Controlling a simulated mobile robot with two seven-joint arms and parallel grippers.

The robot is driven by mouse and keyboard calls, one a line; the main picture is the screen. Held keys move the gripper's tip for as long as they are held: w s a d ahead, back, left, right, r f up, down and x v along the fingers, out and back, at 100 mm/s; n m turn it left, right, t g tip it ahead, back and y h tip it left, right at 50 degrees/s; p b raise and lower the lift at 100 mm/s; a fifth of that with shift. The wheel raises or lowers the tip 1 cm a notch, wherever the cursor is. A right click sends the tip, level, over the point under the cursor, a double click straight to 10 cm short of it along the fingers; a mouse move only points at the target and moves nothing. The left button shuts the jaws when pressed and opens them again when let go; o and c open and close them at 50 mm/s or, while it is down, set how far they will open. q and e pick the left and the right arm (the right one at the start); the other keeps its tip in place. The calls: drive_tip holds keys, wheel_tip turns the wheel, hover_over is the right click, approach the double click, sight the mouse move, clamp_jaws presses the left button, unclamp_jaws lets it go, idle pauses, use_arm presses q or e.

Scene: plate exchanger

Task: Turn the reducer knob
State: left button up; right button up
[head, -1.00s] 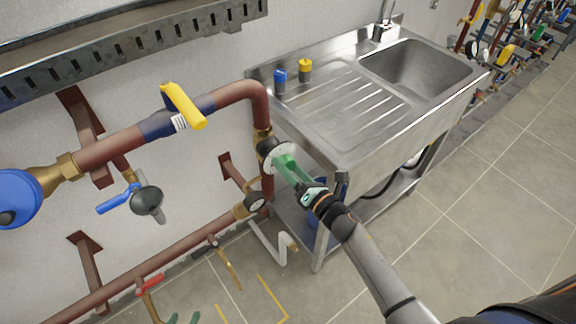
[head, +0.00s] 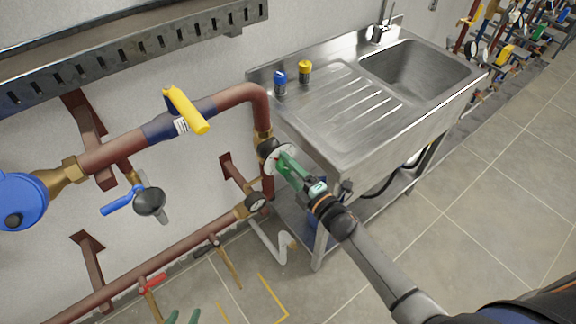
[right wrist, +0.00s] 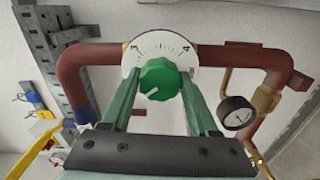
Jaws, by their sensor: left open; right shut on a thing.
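The reducer knob (right wrist: 160,79) is green and ribbed, in front of a white round scale plate (right wrist: 160,50) on the brown pipe. Its pale pointer mark points to the lower left in the right wrist view. The scale plate (head: 272,160) also shows in the head view. My right gripper (head: 290,168) has its green fingers on both sides of the knob, shut on it. My left gripper (head: 183,318) shows only as two green fingertips at the bottom edge of the head view, apart and empty.
A pressure gauge (head: 256,203) sits just below the knob. A yellow-handled valve (head: 186,110) and a blue-handled valve (head: 120,204) are to the left. A steel sink (head: 345,110) stands close on the right. The floor at right is clear.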

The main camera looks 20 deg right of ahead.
drive_tip(key=m+p, duration=0.1)
drive_tip(key=m, duration=0.3)
drive_tip(key=shift+m, duration=1.9)
drive_tip(key=o, duration=1.4)
drive_tip(key=v, duration=1.2)
drive_tip(key=shift+s+d+r, duration=0.1)
drive_tip(key=shift+s, duration=0.15)
